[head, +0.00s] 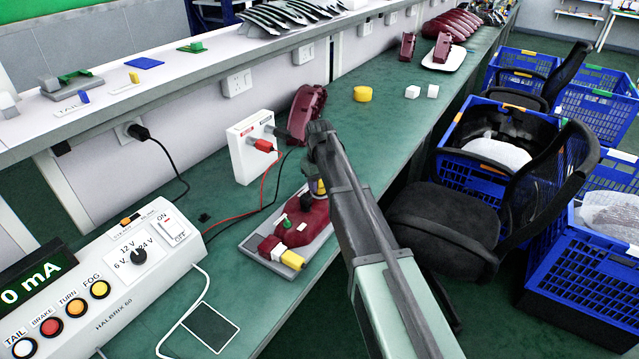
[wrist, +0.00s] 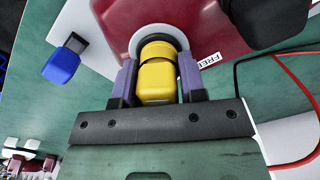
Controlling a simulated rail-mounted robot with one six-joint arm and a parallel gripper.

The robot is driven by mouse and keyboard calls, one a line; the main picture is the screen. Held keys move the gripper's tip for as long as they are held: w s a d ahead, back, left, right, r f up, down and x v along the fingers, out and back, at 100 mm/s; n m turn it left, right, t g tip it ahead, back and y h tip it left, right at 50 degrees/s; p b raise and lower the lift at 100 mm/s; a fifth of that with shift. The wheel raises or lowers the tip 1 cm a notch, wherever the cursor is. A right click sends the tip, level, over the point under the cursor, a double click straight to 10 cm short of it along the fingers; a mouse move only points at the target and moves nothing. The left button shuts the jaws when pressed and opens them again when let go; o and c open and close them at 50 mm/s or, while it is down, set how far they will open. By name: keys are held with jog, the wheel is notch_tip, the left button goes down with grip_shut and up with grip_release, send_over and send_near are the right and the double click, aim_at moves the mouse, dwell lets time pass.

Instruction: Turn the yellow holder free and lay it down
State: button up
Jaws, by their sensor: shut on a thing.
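The yellow holder (wrist: 157,80) sits in a pale round socket in the dark red lamp housing (wrist: 112,18) in the wrist view. My gripper (wrist: 157,84) is shut on it, one finger on each side. In the head view the lamp (head: 312,226) lies in a grey tray (head: 319,243) on the green bench. The yellow holder (head: 321,187) shows as a small patch at its far end, under my gripper (head: 320,184). My arm hides part of the lamp and tray. Whether the holder has turned in its socket cannot be told.
A blue piece (wrist: 60,66) is beside the lamp in the wrist view. Red and black leads run from a white box (head: 250,150). Bench beyond is mostly clear around a yellow cylinder (head: 363,94).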

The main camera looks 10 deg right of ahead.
jog(key=shift+s, duration=0.1)
jog(key=shift+r+p, duration=1.45)
jog(key=shift+p, duration=0.15)
notch_tip(320, 180, up, 2)
jog(key=shift+r+p, duration=0.15)
jog(key=shift+p, duration=1)
